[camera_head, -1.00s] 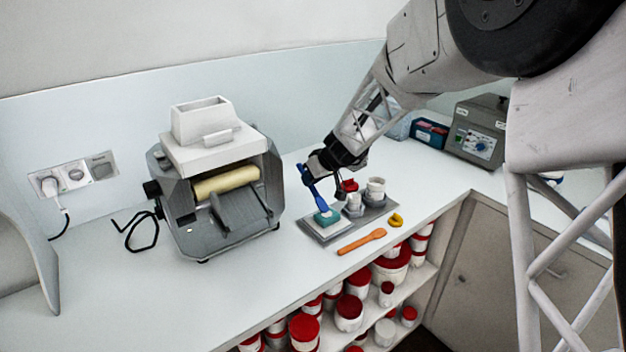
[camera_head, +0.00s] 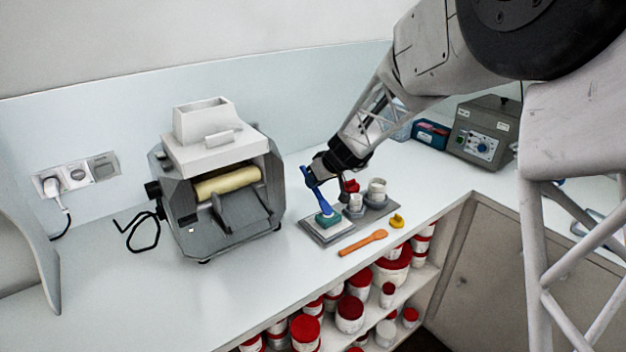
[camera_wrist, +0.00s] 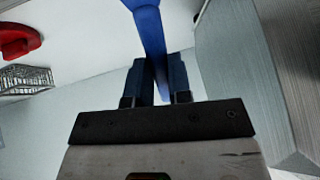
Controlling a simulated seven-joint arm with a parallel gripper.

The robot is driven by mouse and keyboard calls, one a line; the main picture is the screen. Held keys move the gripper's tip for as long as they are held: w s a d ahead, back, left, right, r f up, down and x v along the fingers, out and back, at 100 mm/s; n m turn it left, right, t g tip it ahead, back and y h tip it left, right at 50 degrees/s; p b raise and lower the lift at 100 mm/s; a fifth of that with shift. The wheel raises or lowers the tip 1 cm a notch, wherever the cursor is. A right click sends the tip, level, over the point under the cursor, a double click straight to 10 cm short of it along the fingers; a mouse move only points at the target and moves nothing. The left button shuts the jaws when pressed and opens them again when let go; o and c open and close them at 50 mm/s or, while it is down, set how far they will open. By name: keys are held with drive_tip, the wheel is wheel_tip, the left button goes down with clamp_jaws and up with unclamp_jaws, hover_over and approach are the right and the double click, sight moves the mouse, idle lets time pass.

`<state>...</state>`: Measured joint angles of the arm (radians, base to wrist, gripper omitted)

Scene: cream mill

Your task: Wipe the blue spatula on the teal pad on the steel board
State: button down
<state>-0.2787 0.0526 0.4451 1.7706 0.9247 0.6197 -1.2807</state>
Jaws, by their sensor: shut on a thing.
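My gripper (camera_head: 308,178) is shut on the blue spatula (camera_head: 320,199), gripping its upper handle. The spatula slants down to the right, and its lower end meets the teal pad (camera_head: 328,219) or hovers just over it; I cannot tell which. The pad lies at the left end of the steel board (camera_head: 312,231) on the counter. In the wrist view, the blue spatula (camera_wrist: 152,40) runs up from between the dark fingers of my gripper (camera_wrist: 158,72), and its far end is out of frame.
White cups (camera_head: 376,188) and a red item (camera_head: 351,186) stand toward the board's right side. An orange spatula (camera_head: 363,242) and a yellow piece (camera_head: 397,221) lie in front. The mill (camera_head: 215,185) stands left. A grey device (camera_head: 482,135) stands at back right.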

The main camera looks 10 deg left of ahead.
drive_tip(key=shift+s+d, duration=0.1)
idle(0.6)
drive_tip(key=shift+w+a, duration=0.55)
drive_tip(key=shift+s+d, duration=0.1)
idle(0.3)
drive_tip(key=shift+s+d, duration=0.4)
drive_tip(key=shift+d, duration=0.05)
drive_tip(key=shift+r, duration=0.25)
idle(0.3)
drive_tip(key=shift+r, duration=2.8)
